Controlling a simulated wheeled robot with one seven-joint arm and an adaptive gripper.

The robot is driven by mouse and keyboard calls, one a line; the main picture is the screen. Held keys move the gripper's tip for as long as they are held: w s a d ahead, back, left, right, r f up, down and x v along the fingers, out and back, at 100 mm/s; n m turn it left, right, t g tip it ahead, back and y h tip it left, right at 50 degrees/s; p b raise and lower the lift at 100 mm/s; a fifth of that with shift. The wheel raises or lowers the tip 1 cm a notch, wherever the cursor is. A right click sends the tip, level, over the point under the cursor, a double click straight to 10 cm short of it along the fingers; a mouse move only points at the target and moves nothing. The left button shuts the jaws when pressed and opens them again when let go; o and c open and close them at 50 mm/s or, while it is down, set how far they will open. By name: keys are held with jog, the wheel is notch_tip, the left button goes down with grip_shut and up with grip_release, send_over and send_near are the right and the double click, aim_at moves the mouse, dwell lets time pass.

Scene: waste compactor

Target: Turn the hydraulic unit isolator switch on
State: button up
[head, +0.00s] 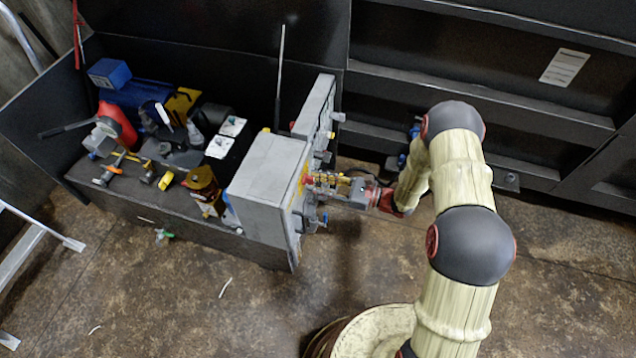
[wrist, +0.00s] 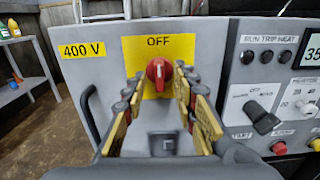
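The isolator switch is a red rotary knob (wrist: 159,72) on a yellow plate (wrist: 187,46) marked OFF, on the front of a grey cabinet (wrist: 60,75). Its handle looks roughly upright, toward the OFF mark. My gripper (wrist: 157,88) is open, its yellow-padded fingers apart to the left and right of the knob. I cannot tell whether the fingertips touch it. The plate's lower part is partly covered by the fingers.
A 400 V label (wrist: 82,50) and a dark door handle (wrist: 90,115) are left of the switch. A control panel (wrist: 245,75) with buttons and a black selector (wrist: 262,117) adjoins at right. Pump equipment (head: 150,120) fills the bench behind; floor in front is mostly clear.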

jog(key=shift+c, duration=0.7)
grip_shut()
jog(key=shift+m, duration=0.3)
jog(key=m+p, duration=0.8)
jog(key=m, duration=0.9)
jog(key=shift+s+r+p, duration=0.1)
jog(key=shift+p, duration=0.2)
jog(key=shift+m, duration=0.3)
